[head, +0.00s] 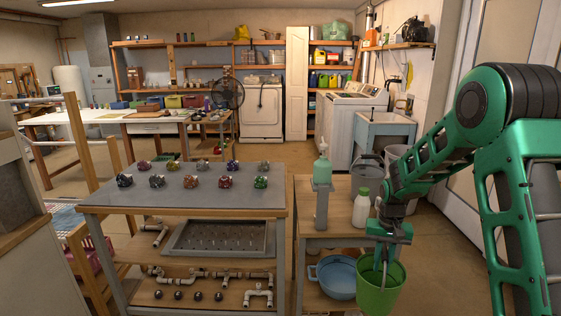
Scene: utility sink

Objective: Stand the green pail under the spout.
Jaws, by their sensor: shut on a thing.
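The green pail (380,287) is at the lower right of the head view, beside the low wooden bench. My gripper (384,262) points down into the pail's mouth and is shut on it; the fingertips are partly hidden by the rim, so the exact grip is unclear. The pail looks roughly upright. The utility sink (386,130) stands farther back against the right wall, a pale basin on legs. Small fittings show above it, but the spout is too small to make out clearly.
A grey-topped table (190,190) stands left. Floor is open behind the table.

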